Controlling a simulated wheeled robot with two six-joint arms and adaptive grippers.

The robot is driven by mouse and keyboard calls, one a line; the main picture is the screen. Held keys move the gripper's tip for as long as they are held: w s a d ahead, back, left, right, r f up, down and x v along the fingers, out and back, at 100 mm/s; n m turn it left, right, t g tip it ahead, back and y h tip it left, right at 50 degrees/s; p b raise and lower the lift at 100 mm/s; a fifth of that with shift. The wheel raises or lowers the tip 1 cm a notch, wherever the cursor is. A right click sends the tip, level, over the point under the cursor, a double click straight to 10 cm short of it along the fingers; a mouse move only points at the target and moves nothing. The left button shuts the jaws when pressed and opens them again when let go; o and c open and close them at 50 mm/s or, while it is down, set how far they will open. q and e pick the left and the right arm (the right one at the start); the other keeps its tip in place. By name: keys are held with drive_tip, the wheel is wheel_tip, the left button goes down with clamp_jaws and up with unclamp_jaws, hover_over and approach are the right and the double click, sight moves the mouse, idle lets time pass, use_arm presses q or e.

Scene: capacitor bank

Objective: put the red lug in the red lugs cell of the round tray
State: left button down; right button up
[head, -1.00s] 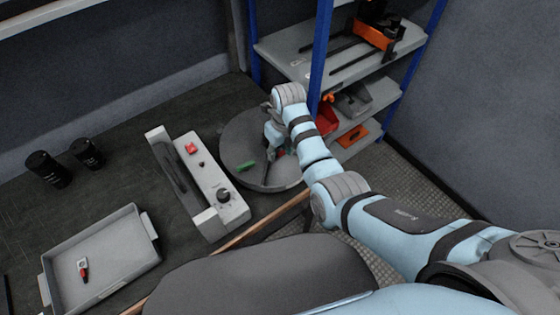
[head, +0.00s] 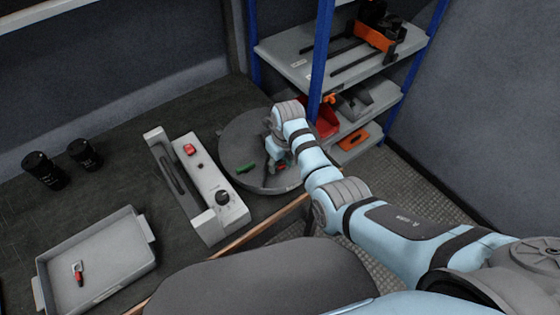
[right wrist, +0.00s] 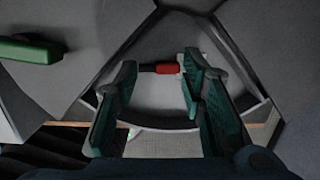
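The round tray (head: 232,150) is dark grey, with dividers, and sits at the table's right end below the shelf. A red lug (head: 281,167) shows in it beside my right gripper (head: 272,160). In the right wrist view the lug (right wrist: 167,68) lies across the gap just beyond the fingertips, inside a cell between two slanted dividers. My right gripper (right wrist: 158,85) has its fingers wide apart there. The right fingertip overlaps the lug's end, and I cannot tell whether it touches. No cell label is readable. My left gripper is not in view.
A green lug (head: 246,168) lies in another cell of the round tray. A grey fixture with a red button and black knob (head: 222,197) stands to its left. A grey rectangular tray (head: 128,225) holds another red lug (head: 78,270). Two black cylinders (head: 42,168) stand behind it.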

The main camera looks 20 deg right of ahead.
drive_tip(key=shift+o, duration=1.2)
drive_tip(key=shift+r, duration=0.2)
wheel_tip(320, 180, up, 13)
drive_tip(key=s+p, duration=0.1)
drive_tip(key=p, duration=0.3)
drive_tip(key=shift+s+d, duration=0.3)
drive_tip(key=shift+f, duration=0.1)
